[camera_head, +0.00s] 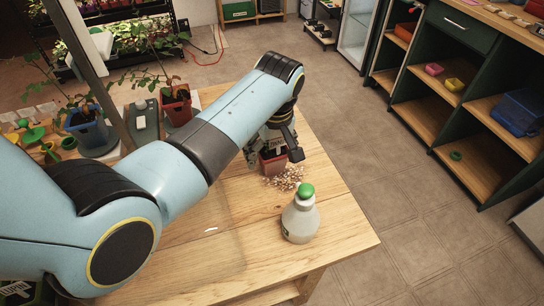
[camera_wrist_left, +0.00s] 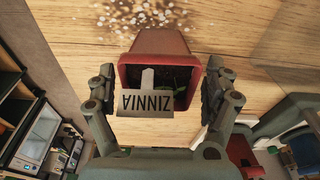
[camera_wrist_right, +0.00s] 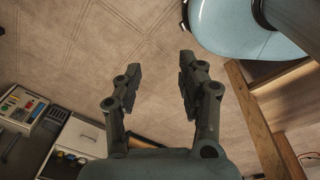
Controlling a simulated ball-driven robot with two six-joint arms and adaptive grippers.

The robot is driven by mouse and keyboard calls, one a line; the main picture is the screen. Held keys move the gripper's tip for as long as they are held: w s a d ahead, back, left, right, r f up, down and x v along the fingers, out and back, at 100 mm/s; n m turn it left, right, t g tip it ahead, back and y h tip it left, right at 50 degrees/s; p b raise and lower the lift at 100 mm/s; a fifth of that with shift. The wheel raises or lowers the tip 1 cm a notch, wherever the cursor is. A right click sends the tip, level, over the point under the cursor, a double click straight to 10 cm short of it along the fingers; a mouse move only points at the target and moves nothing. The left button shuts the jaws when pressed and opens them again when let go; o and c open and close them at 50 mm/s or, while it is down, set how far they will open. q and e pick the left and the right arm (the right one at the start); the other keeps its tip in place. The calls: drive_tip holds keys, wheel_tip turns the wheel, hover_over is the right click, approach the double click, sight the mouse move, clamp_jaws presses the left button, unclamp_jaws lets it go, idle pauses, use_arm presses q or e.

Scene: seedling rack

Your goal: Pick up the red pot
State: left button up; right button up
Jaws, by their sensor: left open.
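A red pot (camera_head: 272,161) stands on the wooden table, partly hidden by my left gripper (camera_head: 274,151). In the left wrist view the red pot (camera_wrist_left: 160,45) shows its open mouth and a grey tag (camera_wrist_left: 146,103) reading ZINNIA, with some green inside. My left gripper (camera_wrist_left: 161,78) is open, with one finger on each side of the pot and narrow gaps seen between. A second red pot (camera_head: 176,108), holding a leafy plant, stands farther back on the left. My right gripper (camera_wrist_right: 160,80) is open and empty above the tiled floor.
White granules (camera_head: 286,179) lie scattered beside the pot. A blue pot (camera_head: 87,128) with a plant and a grey upright item (camera_head: 145,122) stand at the back left.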

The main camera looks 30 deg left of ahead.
sight(271, 157)
use_arm(q)
drive_tip(key=shift+w+a+f, duration=0.1)
drive_tip(key=shift+f, duration=0.65)
drive_tip(key=shift+w+a+f, duration=0.1)
drive_tip(key=shift+f, duration=0.65)
drive_tip(key=c, duration=1.2)
drive_tip(key=shift+c, duration=0.3)
